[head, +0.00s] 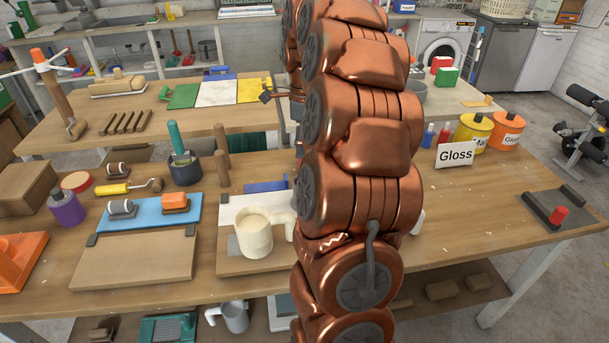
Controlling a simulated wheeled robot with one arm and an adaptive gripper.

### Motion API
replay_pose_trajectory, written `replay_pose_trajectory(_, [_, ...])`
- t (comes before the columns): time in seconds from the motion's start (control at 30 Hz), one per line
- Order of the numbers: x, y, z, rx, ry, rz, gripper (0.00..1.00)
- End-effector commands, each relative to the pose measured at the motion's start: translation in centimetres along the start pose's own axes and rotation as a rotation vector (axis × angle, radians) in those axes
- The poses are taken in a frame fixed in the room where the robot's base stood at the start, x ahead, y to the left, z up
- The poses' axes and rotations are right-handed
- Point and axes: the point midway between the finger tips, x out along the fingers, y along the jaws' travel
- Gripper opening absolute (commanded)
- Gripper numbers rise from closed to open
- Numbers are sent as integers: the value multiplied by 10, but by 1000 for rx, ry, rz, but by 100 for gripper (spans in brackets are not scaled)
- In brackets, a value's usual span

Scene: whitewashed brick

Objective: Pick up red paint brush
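I cannot make out a red paint brush in the head view. A brush with a teal handle (175,137) stands in a dark pot (185,171) on the left of the wooden bench. A small red object (559,215) sits on a dark grey tray at the right end of the bench; its kind is unclear. My copper arm crosses the middle of the view and hides part of the bench.
A cream mug (254,235), a blue tray (150,213) and a purple bottle (66,207) stand left of my arm. A Gloss sign (456,154), a yellow can (472,134) and an orange can (505,130) stand to its right. The bench's right front is mostly clear.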

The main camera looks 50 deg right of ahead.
Motion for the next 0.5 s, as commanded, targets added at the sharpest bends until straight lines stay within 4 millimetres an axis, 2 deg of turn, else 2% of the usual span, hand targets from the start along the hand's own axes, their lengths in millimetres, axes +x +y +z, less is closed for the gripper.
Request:
replay_pose_trajectory(0.17, [11,-3,0,-1,0,0,58])
replay_pose_trajectory(0.33, [34,-5,0,-1,1,3,58])
replay_pose_trajectory(0.5, [48,-5,0,-2,0,1,58])
